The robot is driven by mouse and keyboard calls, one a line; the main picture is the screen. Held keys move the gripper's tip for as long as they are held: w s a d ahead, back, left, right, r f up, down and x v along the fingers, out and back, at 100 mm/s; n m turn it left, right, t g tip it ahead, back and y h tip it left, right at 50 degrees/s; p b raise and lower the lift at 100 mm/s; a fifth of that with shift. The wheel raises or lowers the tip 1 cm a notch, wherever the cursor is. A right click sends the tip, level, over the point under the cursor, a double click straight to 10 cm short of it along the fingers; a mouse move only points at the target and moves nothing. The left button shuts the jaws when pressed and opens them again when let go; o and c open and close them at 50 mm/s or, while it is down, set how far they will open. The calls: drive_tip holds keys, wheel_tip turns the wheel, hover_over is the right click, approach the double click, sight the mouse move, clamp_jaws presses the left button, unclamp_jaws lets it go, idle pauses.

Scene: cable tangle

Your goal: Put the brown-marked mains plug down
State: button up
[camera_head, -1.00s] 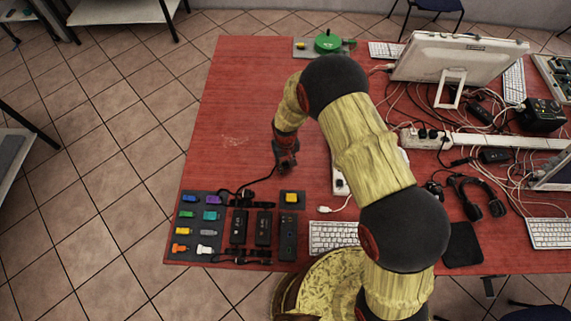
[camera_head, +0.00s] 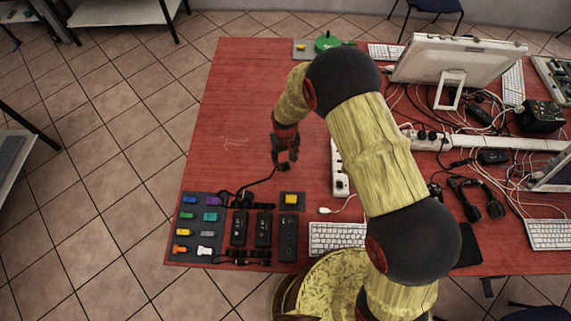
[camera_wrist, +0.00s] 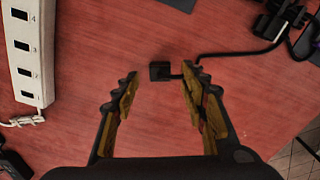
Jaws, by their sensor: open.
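The mains plug (camera_wrist: 160,71) is a small black block on the red table, with its black cable running off to the right in the wrist view. I cannot make out a brown mark on it. My gripper (camera_wrist: 160,70) is open, with one finger on either side of the plug in the picture and a clear gap to each. It also shows in the head view (camera_head: 284,164), over the table's middle left. There the plug is too small and dark to tell from the fingers, but its cable (camera_head: 263,181) shows leading towards them.
A white power strip (camera_wrist: 31,60) lies left in the wrist view. A grey tray (camera_head: 185,213) of coloured connectors, black adapters (camera_head: 264,229) and a white keyboard (camera_head: 335,238) lie along the front edge. The table (camera_head: 232,120) is bare left of my gripper.

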wheel_tip(320, 180, up, 7)
drive_tip(key=shift+r, duration=0.15)
wheel_tip(320, 180, up, 13)
drive_tip(key=m+t, duration=0.1)
hover_over(286, 166)
drive_tip(key=d, duration=0.5)
drive_tip(key=s+d+r+m+t, duration=0.1)
drive_tip(key=s+d+r, duration=0.15)
drive_tip(key=r, duration=0.45)
drive_tip(key=s+d+r+t, duration=0.1)
drive_tip(key=s+d+r, duration=0.1)
drive_tip(key=d+r, duration=0.3)
drive_tip(key=s+d+r+m+t, duration=0.1)
drive_tip(key=s+d+r, duration=0.3)
drive_tip(key=s, duration=0.5)
drive_tip(key=s+d+r+m+t, duration=0.1)
drive_tip(key=s+d+r, duration=0.3)
drive_tip(key=s+r, duration=0.4)
drive_tip(key=shift+s+d+r+m+t, duration=0.3)
drive_tip(key=shift+s+d+r, duration=0.1)
drive_tip(key=shift+s, duration=0.55)
